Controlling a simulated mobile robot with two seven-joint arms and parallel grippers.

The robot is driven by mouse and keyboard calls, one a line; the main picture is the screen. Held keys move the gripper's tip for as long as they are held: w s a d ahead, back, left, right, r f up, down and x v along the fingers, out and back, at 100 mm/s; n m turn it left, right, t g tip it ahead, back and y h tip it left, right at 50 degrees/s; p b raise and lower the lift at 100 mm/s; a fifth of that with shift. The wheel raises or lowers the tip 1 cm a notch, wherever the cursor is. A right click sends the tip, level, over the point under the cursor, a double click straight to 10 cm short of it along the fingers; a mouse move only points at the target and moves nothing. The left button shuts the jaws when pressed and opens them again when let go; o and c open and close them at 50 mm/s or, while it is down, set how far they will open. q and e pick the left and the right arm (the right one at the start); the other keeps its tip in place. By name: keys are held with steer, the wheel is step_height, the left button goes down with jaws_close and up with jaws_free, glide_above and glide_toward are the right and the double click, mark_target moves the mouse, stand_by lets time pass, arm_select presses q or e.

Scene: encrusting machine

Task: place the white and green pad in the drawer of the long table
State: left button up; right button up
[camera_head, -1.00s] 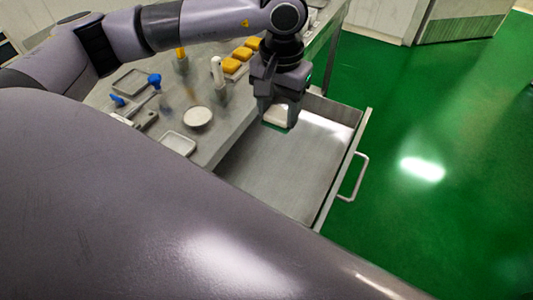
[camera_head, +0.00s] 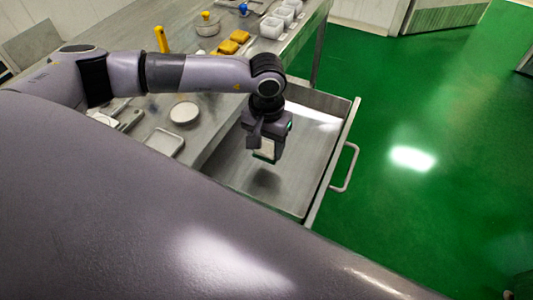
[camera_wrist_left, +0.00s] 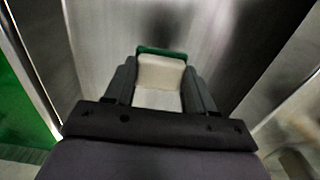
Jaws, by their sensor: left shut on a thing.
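The white and green pad (camera_head: 265,149) is in my left gripper (camera_head: 262,152), which points down over the open drawer (camera_head: 303,175) of the long table (camera_head: 205,143). In the left wrist view the pad (camera_wrist_left: 160,75) sits between both fingers, its green side at the far end, with the metal drawer floor (camera_wrist_left: 205,35) beyond it. The left gripper is shut on the pad. The pad appears above the drawer floor, with a dark shadow on the floor below it. My right gripper is not in view.
The drawer's handle (camera_head: 346,168) sticks out to the right over open green floor (camera_head: 430,110). On the table are a white round dish (camera_head: 184,112), a small tray (camera_head: 165,142), yellow blocks (camera_head: 233,42) and white containers (camera_head: 272,26). The drawer floor looks empty.

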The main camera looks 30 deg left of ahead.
mark_target(267, 156)
arm_select(q)
steer(key=shift+f, duration=2.2)
steer(key=shift+f, duration=0.1)
steer(key=o, duration=0.9)
steer(key=shift+o, duration=0.2)
step_height(267, 156, up, 12)
steer(key=shift+r+b, duration=0.15)
steer(key=shift+b, duration=0.15)
